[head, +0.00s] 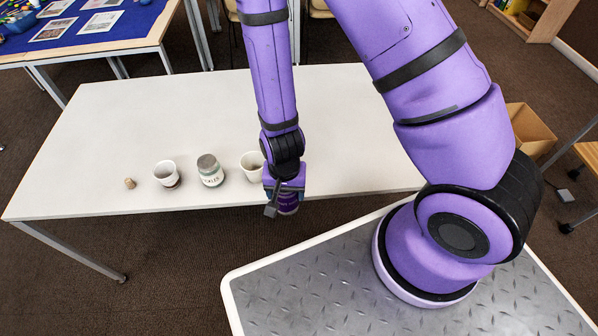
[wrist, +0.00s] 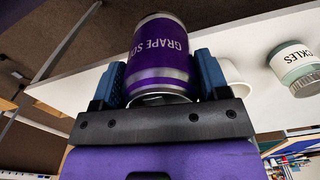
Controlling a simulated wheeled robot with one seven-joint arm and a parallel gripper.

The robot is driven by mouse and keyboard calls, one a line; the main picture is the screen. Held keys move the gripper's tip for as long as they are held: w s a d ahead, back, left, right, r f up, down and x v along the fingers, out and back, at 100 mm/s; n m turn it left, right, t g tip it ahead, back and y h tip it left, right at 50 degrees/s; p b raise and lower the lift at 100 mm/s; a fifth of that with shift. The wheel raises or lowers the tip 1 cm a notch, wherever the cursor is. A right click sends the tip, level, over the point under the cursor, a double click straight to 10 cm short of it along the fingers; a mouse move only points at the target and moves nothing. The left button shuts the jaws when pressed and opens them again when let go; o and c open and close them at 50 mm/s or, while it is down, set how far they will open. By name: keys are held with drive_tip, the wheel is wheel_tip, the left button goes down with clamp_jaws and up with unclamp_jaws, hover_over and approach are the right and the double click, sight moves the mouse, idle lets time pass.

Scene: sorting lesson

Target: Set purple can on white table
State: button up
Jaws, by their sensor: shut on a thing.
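The purple can (wrist: 160,62), lettered "GRAPE SO…", sits between the blue fingers of my gripper (wrist: 160,82) in the wrist view. My gripper is shut on it. In the head view the can (head: 288,203) shows below my gripper (head: 285,188), at the front edge of the white table (head: 330,110). I cannot tell whether the can touches anything besides the fingers. The white table also shows behind the can in the wrist view (wrist: 100,75).
The table's back and right parts are clear. A cardboard box (head: 530,130) is on the floor at right.

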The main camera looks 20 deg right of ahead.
drive_tip(key=shift+d, duration=0.2)
drive_tip(key=shift+w+d+f, duration=0.8)
drive_tip(key=shift+w+d, duration=0.6)
drive_tip(key=shift+w, duration=0.7)
drive_tip(key=shift+w+d+f, duration=0.85)
drive_tip(key=shift+w+d, duration=0.6)
drive_tip(key=shift+w, duration=0.65)
drive_tip(key=shift+w+d+f, duration=0.8)
drive_tip(key=shift+w+d, duration=0.6)
drive_tip(key=shift+w, duration=0.7)
drive_tip(key=o, duration=0.9)
drive_tip(key=shift+f, duration=0.15)
wheel_tip(320, 180, up, 12)
drive_tip(key=shift+r, duration=0.25)
